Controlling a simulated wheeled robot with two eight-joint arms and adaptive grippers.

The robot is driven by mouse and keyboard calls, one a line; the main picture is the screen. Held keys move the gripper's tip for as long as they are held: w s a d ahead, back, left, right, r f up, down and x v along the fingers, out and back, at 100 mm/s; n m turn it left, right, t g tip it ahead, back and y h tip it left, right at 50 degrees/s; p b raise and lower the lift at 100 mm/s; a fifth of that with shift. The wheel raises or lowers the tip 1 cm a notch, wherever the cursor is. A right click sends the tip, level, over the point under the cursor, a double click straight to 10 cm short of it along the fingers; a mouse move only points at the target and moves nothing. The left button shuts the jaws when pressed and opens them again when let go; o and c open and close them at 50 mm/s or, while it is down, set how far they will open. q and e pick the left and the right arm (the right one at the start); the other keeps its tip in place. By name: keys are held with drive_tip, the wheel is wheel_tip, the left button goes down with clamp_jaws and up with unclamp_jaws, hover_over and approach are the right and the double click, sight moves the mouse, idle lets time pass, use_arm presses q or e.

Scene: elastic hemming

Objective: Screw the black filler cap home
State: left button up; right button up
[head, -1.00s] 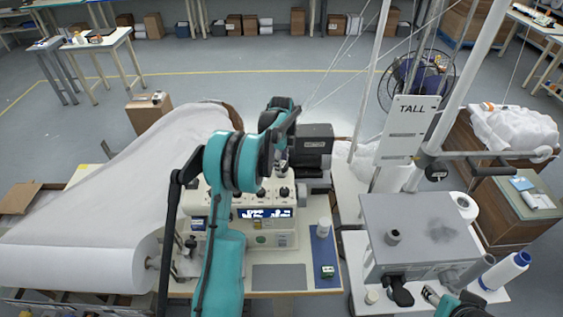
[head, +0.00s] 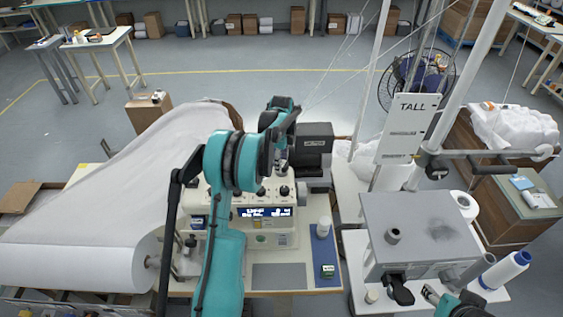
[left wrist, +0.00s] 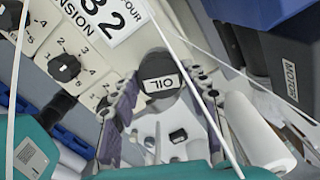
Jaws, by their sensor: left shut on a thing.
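The black filler cap (left wrist: 158,84), marked OIL, shows in the left wrist view on top of the cream sewing machine (head: 281,217). My left gripper (left wrist: 164,90) has its purple-padded fingers on either side of the cap and is shut on it. In the head view my left gripper (head: 282,158) is above the back of the machine, and the cap cannot be made out there. The cap's seat is hidden beneath it, so its depth does not show. My right gripper (head: 432,296) shows only partly at the bottom right, and its jaw state is unclear.
A black motor (head: 314,146) stands close behind and right of the machine. White threads cross the left wrist view, and a white cone (left wrist: 255,135) stands near the fingers. A large white fabric roll (head: 75,265) lies left. A grey box (head: 425,228) stands right.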

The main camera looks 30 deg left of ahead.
use_arm(q)
drive_tip(key=shift+f+b, duration=0.65)
drive_tip(key=shift+f, duration=0.25)
drive_tip(key=shift+o, duration=0.9)
drive_tip(key=c, duration=0.5)
drive_tip(key=shift+o, duration=0.2)
drive_tip(key=m, duration=1.1)
drive_tip(key=shift+m, duration=0.3)
drive_tip(key=o, duration=1)
drive_tip(key=shift+c, duration=0.2)
